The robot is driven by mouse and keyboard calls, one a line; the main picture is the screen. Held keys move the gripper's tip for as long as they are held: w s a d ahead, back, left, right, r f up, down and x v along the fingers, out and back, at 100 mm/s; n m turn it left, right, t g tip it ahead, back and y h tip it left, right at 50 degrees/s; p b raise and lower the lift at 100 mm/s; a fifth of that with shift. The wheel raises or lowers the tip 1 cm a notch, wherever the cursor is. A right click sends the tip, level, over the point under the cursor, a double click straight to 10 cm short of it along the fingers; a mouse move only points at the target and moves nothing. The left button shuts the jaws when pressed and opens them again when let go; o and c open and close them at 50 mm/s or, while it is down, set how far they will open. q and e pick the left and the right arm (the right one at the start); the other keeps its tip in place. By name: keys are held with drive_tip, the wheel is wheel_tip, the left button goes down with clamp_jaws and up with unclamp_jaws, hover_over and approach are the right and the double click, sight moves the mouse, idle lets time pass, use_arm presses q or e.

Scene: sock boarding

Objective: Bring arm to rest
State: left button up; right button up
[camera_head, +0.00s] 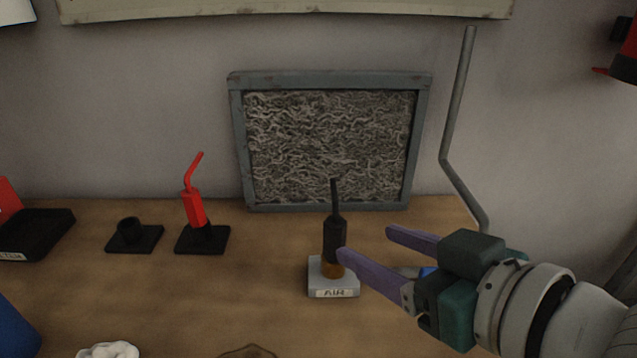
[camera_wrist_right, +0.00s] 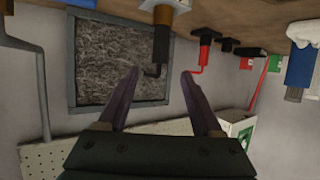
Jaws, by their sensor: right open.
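My right gripper (camera_head: 364,246) comes in from the right in the head view. Its two purple fingers are spread apart and nothing shows between them. They are just right of a black nozzle tool (camera_head: 334,238) that stands upright on a pale base (camera_head: 321,282) labelled AIR. In the right wrist view the open fingers (camera_wrist_right: 160,84) show with the dark tool (camera_wrist_right: 160,45) beyond them. I cannot tell whether the near finger touches the tool. My left gripper is not in view.
A red nozzle tool (camera_head: 194,207) stands in a black base, beside an empty black holder (camera_head: 130,235). A grey-framed panel (camera_head: 240,140) leans at the wall. A bent grey pipe (camera_head: 457,105) rises at the right. The wooden table (camera_head: 200,300) is clear at middle left.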

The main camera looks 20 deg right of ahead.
drive_tip(key=shift+s+d+r, duration=0.1)
drive_tip(key=shift+s+r, duration=0.05)
drive_tip(key=shift+s, duration=0.1)
drive_tip(key=s+d+r+g+h+p, duration=0.3)
drive_tip(key=s+r+g+p, duration=0.75)
drive_tip(key=s+p, duration=0.55)
wheel_tip(320, 180, up, 38)
drive_tip(key=s+t+p, duration=0.1)
drive_tip(key=p, duration=3.4)
drive_tip(key=shift+f+m+p, duration=0.2)
drive_tip(key=shift+m+p, duration=0.2)
drive_tip(key=shift+s+d, duration=0.1)
